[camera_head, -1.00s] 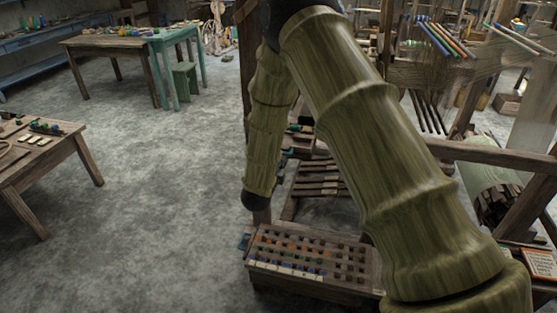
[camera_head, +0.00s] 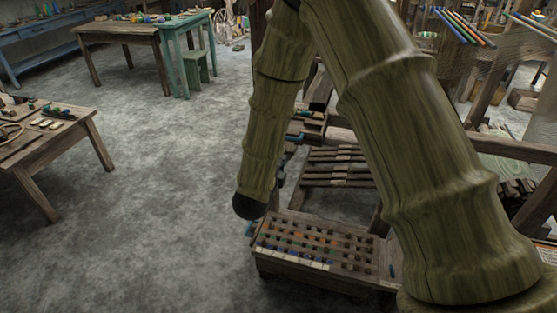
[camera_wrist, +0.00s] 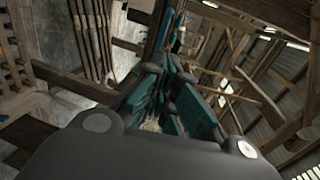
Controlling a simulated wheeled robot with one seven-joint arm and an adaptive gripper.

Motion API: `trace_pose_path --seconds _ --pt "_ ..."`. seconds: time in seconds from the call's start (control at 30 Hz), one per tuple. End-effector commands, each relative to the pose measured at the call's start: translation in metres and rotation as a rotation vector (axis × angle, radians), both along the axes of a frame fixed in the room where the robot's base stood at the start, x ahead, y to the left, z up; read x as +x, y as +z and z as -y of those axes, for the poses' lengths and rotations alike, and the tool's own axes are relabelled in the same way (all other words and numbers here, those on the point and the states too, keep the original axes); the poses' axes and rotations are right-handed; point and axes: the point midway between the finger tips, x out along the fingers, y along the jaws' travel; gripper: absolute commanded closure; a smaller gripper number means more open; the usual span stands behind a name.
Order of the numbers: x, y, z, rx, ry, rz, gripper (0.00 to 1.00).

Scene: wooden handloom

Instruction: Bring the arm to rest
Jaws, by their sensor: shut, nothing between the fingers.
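My arm, with bamboo-like green-brown links, fills the middle and right of the head view. One link slopes down to the right and another hangs down to a dark rounded joint. My gripper (camera_wrist: 165,108) shows in the wrist view with teal and dark fingers. It is shut and empty. Beyond the fingers are wooden beams and the slatted structure of the room. In the head view the arm's own links hide much of the gripper's surroundings, and I cannot make out the fingers there for sure.
A wooden box with rows of small coloured pieces (camera_head: 375,262) stands low below the arm. The wooden loom frame (camera_head: 520,150) is close on the right. A small table (camera_head: 75,142) is at left, and a teal table (camera_head: 178,28) stands farther back. The grey floor (camera_head: 160,190) between is clear.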

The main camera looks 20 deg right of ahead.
Motion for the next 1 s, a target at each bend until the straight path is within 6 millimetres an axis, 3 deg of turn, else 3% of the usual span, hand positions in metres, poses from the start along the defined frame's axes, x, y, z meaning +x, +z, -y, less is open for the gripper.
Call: trace_pose_path --seconds 0.27,0.37,0.47,0.6,0.77,1.0 --pt "-0.001 -0.003 0.001 -0.004 0.004 -0.009 1.00" --pt "-0.007 -0.021 0.003 -0.033 0.035 -0.074 1.00" --pt "-0.022 -0.059 0.004 -0.101 0.113 -0.209 1.00" --pt "-0.061 -0.128 0.007 -0.231 0.288 -0.468 1.00" --pt "-0.119 -0.200 0.009 -0.372 0.521 -0.745 1.00" --pt "-0.230 -0.283 0.013 -0.550 0.924 -1.097 1.00"
